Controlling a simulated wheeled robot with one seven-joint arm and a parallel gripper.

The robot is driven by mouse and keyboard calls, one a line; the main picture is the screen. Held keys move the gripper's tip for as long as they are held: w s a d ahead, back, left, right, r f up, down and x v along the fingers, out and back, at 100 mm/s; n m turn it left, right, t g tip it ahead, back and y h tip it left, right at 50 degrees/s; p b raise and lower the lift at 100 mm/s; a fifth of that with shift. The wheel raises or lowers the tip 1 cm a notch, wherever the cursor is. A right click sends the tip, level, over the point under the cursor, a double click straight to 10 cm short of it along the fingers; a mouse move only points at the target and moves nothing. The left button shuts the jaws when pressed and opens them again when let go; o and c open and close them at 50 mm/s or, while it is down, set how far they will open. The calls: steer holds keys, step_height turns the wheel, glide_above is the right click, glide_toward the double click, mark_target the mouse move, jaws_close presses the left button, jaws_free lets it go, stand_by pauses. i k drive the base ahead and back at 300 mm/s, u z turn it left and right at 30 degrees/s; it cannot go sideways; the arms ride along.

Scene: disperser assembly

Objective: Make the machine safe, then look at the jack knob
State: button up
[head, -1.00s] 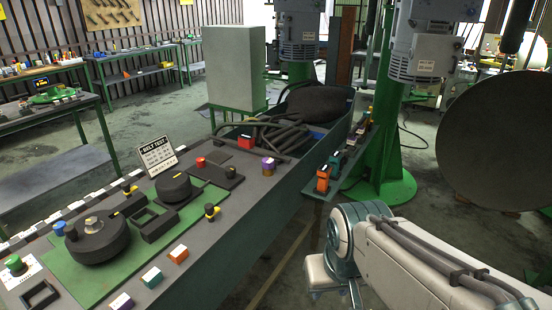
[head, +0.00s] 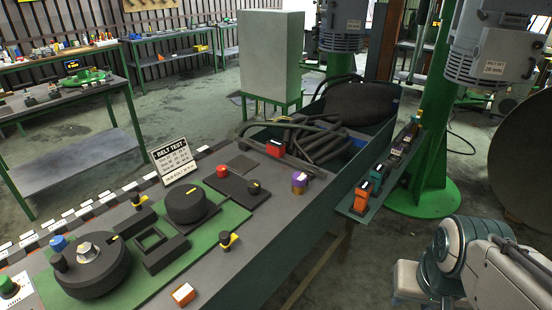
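The belt test bench carries a green plate (head: 205,233) with two black round pulleys. The larger pulley (head: 92,268) is at the lower left, with a metal nut and a small black knob on top. The smaller pulley (head: 187,205) has a yellow mark. A red button (head: 222,171) and a black knob (head: 254,187) sit on a dark plate behind. Two black knobs with yellow bases (head: 139,201) (head: 227,240) flank the pulleys. A green button (head: 8,286) is at the left edge. I cannot tell which is the jack knob. My arm is at lower right; its gripper fingers are not visible.
A "BELT TEST" sign (head: 172,160) stands on the bench. Black belts (head: 318,142) lie in the bench's far end. A side shelf (head: 352,208) holds colored blocks. A green column (head: 435,140) stands at right. Open floor (head: 235,110) lies behind the bench.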

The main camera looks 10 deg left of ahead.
mark_target(254, 187)
steer(key=i, duration=1.45)
steer(key=u, duration=1.65)
